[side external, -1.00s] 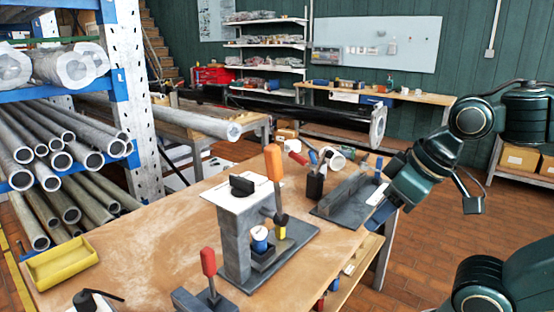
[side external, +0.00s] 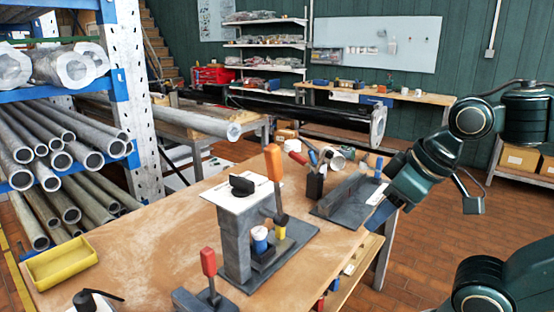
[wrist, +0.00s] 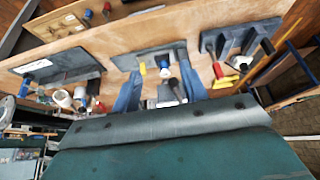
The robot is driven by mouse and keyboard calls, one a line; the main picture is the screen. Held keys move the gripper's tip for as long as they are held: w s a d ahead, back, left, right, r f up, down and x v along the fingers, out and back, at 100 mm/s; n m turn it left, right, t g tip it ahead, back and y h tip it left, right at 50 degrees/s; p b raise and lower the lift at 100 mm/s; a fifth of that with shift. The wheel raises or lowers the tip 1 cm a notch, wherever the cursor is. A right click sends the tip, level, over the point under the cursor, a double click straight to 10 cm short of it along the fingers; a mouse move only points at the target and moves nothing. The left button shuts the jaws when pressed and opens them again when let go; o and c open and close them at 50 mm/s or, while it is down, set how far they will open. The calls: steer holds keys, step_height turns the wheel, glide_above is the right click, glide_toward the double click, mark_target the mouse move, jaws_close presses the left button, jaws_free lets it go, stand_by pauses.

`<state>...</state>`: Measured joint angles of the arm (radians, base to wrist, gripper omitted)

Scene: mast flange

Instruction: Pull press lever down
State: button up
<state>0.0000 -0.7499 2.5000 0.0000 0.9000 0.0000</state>
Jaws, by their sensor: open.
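The press (side external: 236,245) is a grey frame on a dark base plate, with a pale plate on top. Its lever, with an orange handle (side external: 273,163), stands upright on the right side of the frame. A blue-and-white cylinder (side external: 260,240) and a yellow part (side external: 281,228) sit beside it low on the base. My gripper (side external: 376,212) is at the right edge of the table, well apart from the lever. In the wrist view its two blue fingers (wrist: 160,82) are spread with no object clearly held. I cannot make out the lever handle in the wrist view.
A fixture with a red handle (side external: 208,262) stands at the front of the table. A dark fixture (side external: 345,196) lies close to my gripper, with a black tool cup (side external: 315,185) beside it. A yellow tray (side external: 62,262) is at the left corner. The table's middle left is clear.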

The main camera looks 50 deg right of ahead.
steer(key=shift+o, duration=0.2)
stand_by(0.4)
step_height(320, 180, up, 16)
steer(key=g+h, duration=0.1)
steer(key=h, duration=0.1)
glide_above(273, 176)
steer(key=s+a, duration=0.1)
steer(key=s, duration=0.3)
steer(key=shift+s+a+r, duration=0.15)
steer(key=shift+x, duration=6.9)
steer(key=shift+s, duration=0.1)
steer(key=shift+c, duration=0.4)
